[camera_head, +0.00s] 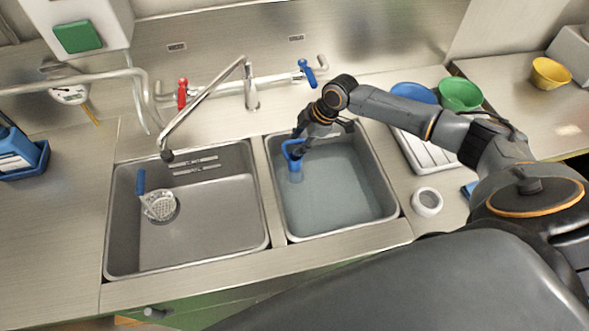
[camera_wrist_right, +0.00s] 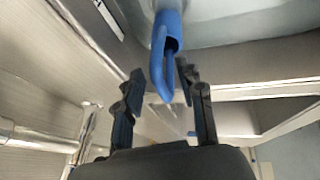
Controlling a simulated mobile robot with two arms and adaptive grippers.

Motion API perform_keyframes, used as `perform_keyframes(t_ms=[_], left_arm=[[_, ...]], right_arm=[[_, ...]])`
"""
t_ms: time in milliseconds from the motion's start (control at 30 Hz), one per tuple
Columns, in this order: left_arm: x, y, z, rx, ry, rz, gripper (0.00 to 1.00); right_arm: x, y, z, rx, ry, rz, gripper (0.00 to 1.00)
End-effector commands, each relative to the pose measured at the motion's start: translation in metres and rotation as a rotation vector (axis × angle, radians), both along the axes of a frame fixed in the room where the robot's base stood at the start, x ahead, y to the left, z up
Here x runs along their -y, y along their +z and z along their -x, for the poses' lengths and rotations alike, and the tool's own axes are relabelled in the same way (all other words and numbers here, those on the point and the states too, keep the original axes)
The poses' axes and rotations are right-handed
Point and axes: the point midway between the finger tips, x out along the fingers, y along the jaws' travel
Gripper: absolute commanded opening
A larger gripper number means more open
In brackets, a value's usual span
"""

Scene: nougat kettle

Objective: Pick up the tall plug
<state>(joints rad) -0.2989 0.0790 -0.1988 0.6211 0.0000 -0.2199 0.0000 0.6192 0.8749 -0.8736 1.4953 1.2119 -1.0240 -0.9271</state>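The tall plug (camera_head: 292,152) has a blue, hook-shaped handle and stands in the water-filled right basin (camera_head: 385,208), near its back left corner. Its lower part is blurred by the water. In the right wrist view the blue handle (camera_wrist_right: 164,50) hangs in from the top, its curved tip between the fingers. My right gripper (camera_head: 308,142) is above the basin's back left part, at the handle. In the wrist view the right gripper (camera_wrist_right: 162,88) is open, with a finger on each side of the handle and gaps visible. My left gripper is out of view.
A red tap (camera_head: 182,93) and blue tap (camera_head: 307,73) stand behind. A white ring-shaped object (camera_head: 427,202) and green bowl (camera_head: 460,94) are at right.

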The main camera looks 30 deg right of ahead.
Motion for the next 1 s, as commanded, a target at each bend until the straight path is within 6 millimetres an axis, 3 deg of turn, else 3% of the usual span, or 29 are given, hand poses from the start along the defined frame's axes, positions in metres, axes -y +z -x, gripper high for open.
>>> perform_keyframes(t_ms=[100, 267, 300, 767, 1000], left_arm=[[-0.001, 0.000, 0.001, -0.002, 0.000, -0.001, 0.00], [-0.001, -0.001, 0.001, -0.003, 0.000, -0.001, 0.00], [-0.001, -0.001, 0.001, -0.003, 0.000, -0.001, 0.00], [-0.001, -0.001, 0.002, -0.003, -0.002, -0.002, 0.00], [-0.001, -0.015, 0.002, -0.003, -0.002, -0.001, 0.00]], right_arm=[[0.000, 0.000, 0.000, 0.000, 0.000, 0.000, 0.34], [0.000, 0.000, 0.000, 0.000, 0.000, 0.000, 0.02], [0.000, 0.000, 0.000, 0.000, 0.000, 0.000, 0.00], [0.000, 0.002, -0.001, 0.002, -0.001, -0.001, 0.00], [0.001, 0.018, -0.002, 0.006, 0.000, 0.000, 0.00]])
